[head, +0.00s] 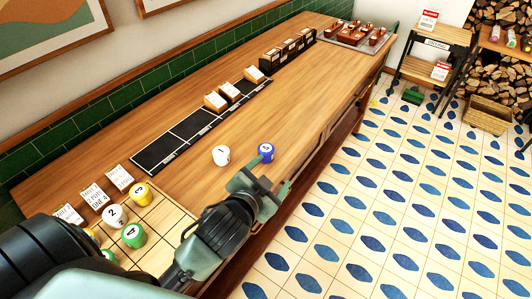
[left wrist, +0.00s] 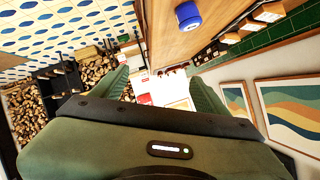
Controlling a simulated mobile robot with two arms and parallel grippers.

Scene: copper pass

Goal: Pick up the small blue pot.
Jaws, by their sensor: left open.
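The small blue pot (head: 266,152) stands upright on the wooden counter, near its front edge, with a pale label on its top. It also shows at the top of the left wrist view (left wrist: 188,16), beyond the fingertips. My left gripper (head: 266,182) is open at the counter's front edge, just nearer to me than the blue pot. Its two green fingers are apart with nothing between them. In the head view the gripper does not visibly touch the pot. My right gripper is not in view.
A white pot (head: 221,156) stands close left of the blue pot. More pots, among them a yellow one (head: 141,192) and a green one (head: 134,236), stand on a pale gridded board. A black strip (head: 190,135) lies behind. The counter right of the blue pot is clear.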

